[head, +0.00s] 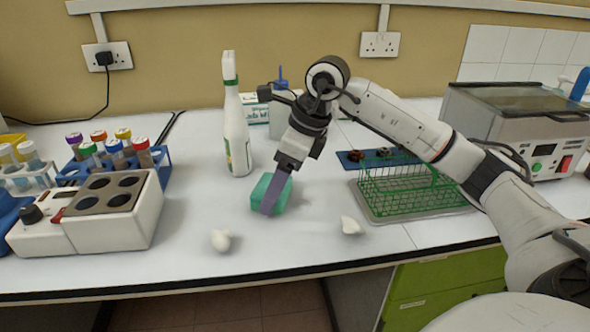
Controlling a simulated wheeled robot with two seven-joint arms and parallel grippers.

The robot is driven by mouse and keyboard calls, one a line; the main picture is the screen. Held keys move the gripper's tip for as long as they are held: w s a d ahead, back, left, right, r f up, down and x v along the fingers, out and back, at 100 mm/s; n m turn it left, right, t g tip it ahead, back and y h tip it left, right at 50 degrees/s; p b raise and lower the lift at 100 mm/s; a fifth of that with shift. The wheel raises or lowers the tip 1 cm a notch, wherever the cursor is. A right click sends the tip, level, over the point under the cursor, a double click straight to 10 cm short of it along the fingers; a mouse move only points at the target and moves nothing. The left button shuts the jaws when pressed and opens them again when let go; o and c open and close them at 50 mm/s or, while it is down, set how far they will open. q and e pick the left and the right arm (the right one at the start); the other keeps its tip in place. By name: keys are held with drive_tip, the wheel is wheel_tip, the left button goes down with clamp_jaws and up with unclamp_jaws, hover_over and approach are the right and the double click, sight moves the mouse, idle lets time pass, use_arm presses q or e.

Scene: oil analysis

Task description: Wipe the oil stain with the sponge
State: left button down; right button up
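The green sponge (259,190) is above or on the white bench top near the middle, slightly tilted. My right gripper (273,196) points down at it, with one grey finger across the sponge's near side. The other finger is hidden behind the sponge, and the gripper appears shut on it. I cannot tell whether the sponge touches the bench. No oil stain shows; it may be hidden beneath the sponge. My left gripper is not in view.
White crumpled pieces (221,240) (352,226) lie near the front edge. A spray bottle (236,135) stands behind the sponge. A heater block (115,210) and tube rack (165,165) are left; a green wire rack (410,190) and a machine (520,125) are right.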

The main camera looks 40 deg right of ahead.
wheel_tip(320, 180, up, 3)
drive_tip(key=shift+s+p, duration=0.15)
drive_tip(key=shift+p, duration=0.45)
drive_tip(key=shift+r+p, duration=0.6)
drive_tip(key=shift+r, duration=0.1)
wheel_tip(320, 180, up, 2)
drive_tip(key=shift+r+p, duration=0.1)
drive_tip(key=shift+p, duration=0.75)
drive_tip(key=shift+r, duration=0.3)
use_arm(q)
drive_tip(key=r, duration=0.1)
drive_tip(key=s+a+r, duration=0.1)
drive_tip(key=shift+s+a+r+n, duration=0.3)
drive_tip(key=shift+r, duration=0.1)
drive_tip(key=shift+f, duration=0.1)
